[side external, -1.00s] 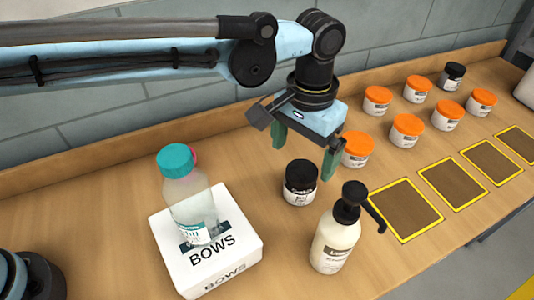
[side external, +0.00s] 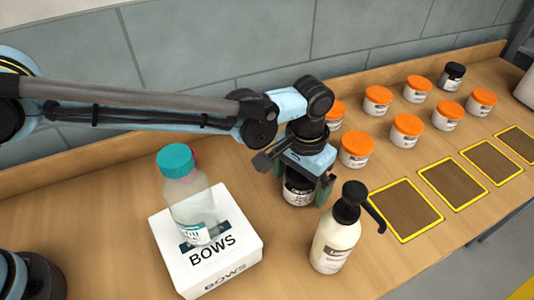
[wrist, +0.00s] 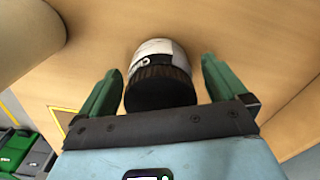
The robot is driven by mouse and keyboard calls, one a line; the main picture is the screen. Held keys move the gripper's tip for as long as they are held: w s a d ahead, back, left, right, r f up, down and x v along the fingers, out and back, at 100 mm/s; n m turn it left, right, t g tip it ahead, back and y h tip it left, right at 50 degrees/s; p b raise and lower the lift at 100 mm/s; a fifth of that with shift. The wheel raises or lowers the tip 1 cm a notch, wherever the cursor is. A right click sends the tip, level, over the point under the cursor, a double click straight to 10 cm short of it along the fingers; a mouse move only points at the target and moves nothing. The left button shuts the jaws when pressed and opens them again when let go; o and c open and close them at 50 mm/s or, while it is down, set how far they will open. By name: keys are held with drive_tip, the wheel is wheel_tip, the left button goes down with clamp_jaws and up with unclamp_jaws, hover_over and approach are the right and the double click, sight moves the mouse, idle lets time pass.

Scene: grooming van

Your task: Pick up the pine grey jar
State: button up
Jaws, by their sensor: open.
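A jar with a dark lid and white label (side external: 298,194) stands upright on the bench below my gripper (side external: 302,183). Its lid is mostly hidden by my gripper in the side view. In the wrist view the jar (wrist: 159,84) sits between the two green fingers of my gripper (wrist: 158,72), with a gap visible on each side. The fingers are open. Another dark-lidded jar (side external: 452,77) stands at the back right, behind the orange-lidded ones. I cannot tell from colour alone which of the two is called pine grey.
A pump bottle (side external: 335,240) stands close by at the front right. A white BOWS box (side external: 240,256) with a teal-capped bottle (side external: 189,195) on it is to the left. Several orange-lidded jars (side external: 357,149) stand behind and right. Yellow-bordered pads (side external: 404,209) line the front right.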

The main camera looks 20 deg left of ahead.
drive_tip(key=shift+c, duration=0.4)
drive_tip(key=c, duration=1.2)
drive_tip(key=shift+r, duration=0.2)
